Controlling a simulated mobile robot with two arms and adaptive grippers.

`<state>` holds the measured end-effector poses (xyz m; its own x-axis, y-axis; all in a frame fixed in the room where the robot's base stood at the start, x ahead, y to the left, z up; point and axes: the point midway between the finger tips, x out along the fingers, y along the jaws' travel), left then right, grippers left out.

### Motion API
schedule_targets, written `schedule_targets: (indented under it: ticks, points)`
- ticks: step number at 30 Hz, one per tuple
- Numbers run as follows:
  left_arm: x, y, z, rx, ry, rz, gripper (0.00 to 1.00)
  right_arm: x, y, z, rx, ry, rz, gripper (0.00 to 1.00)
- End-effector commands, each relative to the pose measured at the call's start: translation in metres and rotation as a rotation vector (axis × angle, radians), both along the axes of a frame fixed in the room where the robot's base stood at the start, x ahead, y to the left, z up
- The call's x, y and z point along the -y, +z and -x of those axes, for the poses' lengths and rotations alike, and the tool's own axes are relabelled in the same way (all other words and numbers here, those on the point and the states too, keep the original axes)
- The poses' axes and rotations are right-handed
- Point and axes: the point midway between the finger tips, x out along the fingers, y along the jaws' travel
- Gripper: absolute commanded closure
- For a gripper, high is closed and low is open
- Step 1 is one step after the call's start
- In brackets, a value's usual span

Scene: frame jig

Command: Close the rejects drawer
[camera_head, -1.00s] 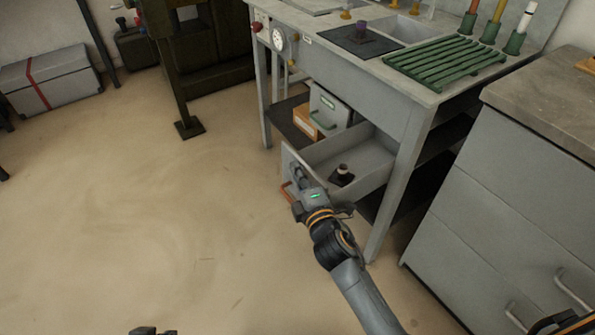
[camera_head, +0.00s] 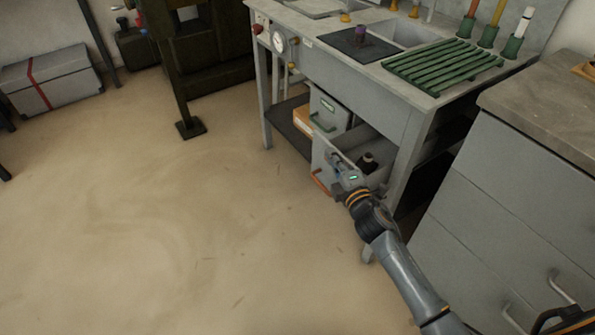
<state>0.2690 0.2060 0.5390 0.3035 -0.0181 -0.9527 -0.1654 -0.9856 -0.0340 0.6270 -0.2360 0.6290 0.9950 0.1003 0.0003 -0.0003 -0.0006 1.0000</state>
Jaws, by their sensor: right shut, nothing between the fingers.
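The grey drawer (camera_head: 323,157) under the bench is partly pulled out, with an orange handle (camera_head: 319,182) on its front. A small dark bottle-like part (camera_head: 368,163) stands inside it. My right gripper (camera_head: 339,166) is shut and empty at the drawer's front panel. It looks in contact with the panel, but the exact touching point is hidden. The gripper and wrist hide part of the front and the drawer's near side. My left gripper is not in view.
A second box with a green handle (camera_head: 322,121) sits on the shelf behind the drawer, beside an orange-brown box (camera_head: 303,121). A grey cabinet (camera_head: 490,220) stands close on the right. The bench leg (camera_head: 405,165) is near my wrist. The floor to the left is clear.

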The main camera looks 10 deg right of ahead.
Motion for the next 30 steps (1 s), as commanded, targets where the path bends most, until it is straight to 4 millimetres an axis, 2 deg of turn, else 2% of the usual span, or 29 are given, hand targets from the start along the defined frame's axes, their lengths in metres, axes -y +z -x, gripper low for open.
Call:
schedule_targets:
  ticks: [1,6,13,21,30]
  points:
    - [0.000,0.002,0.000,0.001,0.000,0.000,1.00,0.016,0.001,-0.006,-0.001,-0.004,0.008,1.00]
    - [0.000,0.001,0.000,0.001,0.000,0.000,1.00,0.058,0.000,-0.021,0.001,-0.004,0.007,1.00]
    - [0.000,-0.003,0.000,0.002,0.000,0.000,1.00,0.101,-0.001,-0.036,-0.001,-0.003,0.004,1.00]
    - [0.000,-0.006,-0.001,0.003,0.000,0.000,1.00,0.126,-0.001,-0.046,0.000,-0.001,0.001,1.00]
    - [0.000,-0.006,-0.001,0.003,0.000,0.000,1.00,0.133,0.000,-0.048,-0.001,-0.004,0.001,1.00]
